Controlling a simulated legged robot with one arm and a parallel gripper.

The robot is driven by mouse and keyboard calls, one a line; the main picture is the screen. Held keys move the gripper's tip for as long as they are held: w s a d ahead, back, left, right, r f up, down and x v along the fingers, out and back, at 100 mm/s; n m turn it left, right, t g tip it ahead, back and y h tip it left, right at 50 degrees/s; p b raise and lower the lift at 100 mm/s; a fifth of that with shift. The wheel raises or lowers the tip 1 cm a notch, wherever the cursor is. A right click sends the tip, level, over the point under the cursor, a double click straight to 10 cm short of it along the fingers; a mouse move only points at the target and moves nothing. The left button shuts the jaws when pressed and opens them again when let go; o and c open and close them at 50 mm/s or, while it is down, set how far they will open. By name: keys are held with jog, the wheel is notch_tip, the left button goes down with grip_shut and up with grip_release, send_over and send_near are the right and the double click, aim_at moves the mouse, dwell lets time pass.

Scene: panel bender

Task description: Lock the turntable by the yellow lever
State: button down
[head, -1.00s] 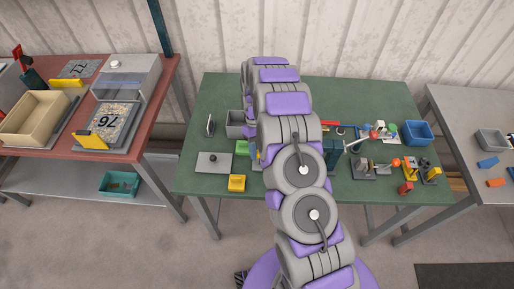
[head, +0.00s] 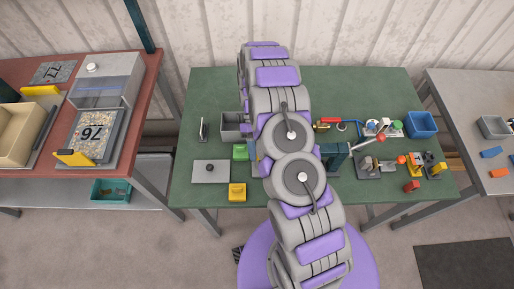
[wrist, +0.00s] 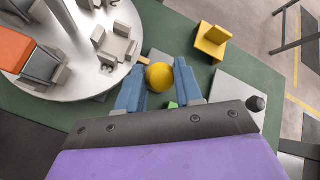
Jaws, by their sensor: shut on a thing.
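The yellow lever's round yellow knob (wrist: 160,76) is in the middle of the wrist view, between the two blue fingers of my gripper (wrist: 159,84). The fingers are shut on it from both sides. The lever's arm below the knob is mostly hidden. The turntable (wrist: 76,84) is a round light-grey disc at the upper left of the wrist view, left of my gripper. It carries grey fixtures (wrist: 115,42) and an orange-topped block (wrist: 30,55). In the head view my arm hides my gripper, the knob and the turntable.
The green table (head: 205,98) bears a yellow block (head: 237,192), also in the wrist view (wrist: 211,40), and a grey plate with a dark knob (head: 210,171).

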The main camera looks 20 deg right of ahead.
jog(key=shift+w+a, duration=0.1)
jog(key=shift+w, duration=0.1)
jog(key=c, duration=1)
grip_release()
jog(key=shift+o, duration=1.2)
jog(key=shift+a, duration=0.1)
jog(key=shift+s, duration=0.1)
jog(key=p+v, duration=0.8)
jog(key=v, duration=0.4)
